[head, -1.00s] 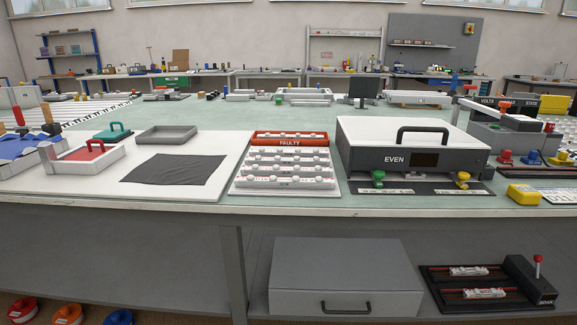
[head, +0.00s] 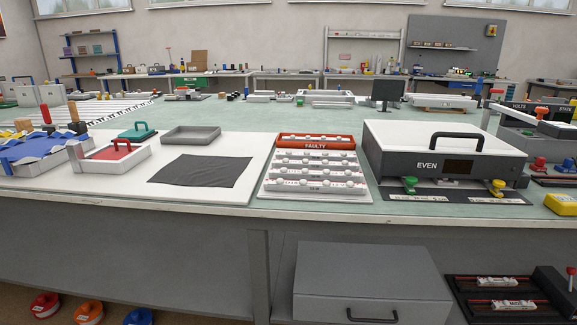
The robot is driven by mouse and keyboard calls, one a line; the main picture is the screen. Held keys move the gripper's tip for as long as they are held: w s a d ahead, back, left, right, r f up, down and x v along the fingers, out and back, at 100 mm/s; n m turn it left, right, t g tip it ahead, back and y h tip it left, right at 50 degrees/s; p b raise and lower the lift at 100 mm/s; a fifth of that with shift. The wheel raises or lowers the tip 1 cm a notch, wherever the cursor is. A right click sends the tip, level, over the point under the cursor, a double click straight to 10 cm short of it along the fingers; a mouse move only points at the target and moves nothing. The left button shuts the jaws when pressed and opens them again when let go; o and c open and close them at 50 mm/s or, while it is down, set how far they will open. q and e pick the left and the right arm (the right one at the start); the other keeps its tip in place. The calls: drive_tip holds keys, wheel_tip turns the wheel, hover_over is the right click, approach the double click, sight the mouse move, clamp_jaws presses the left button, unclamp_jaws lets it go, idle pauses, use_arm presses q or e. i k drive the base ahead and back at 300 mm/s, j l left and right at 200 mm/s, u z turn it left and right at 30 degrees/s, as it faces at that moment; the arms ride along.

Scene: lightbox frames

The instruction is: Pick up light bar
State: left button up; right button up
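A white stepped rack (head: 268,188) on the bench holds several white bars (head: 314,176) with rounded knobs, in rows. Behind them is an orange-red tray marked FAULTY (head: 316,145), with small white pieces in it. On the low shelf at lower right, a black tray (head: 470,289) holds two more white bars, one at the back (head: 497,282) and one in front (head: 513,304). I cannot tell which of these is the light bar. Neither of my grippers is in view.
A grey drawer box (head: 360,275) sits below the bench.

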sight(294, 164)
drive_tip(key=l+z, duration=0.2)
drive_tip(key=z, duration=0.8)
drive_tip(key=i+l+z, duration=0.25)
drive_tip(key=i+z, duration=0.25)
drive_tip(key=i+l+z, duration=0.1)
drive_tip(key=i+z, duration=0.45)
drive_tip(key=i, duration=0.65)
drive_tip(key=u, duration=3.25)
drive_tip(key=i+j+u, duration=0.1)
drive_tip(key=i+j, duration=0.1)
drive_tip(key=j, duration=0.2)
drive_tip(key=j+u, duration=0.05)
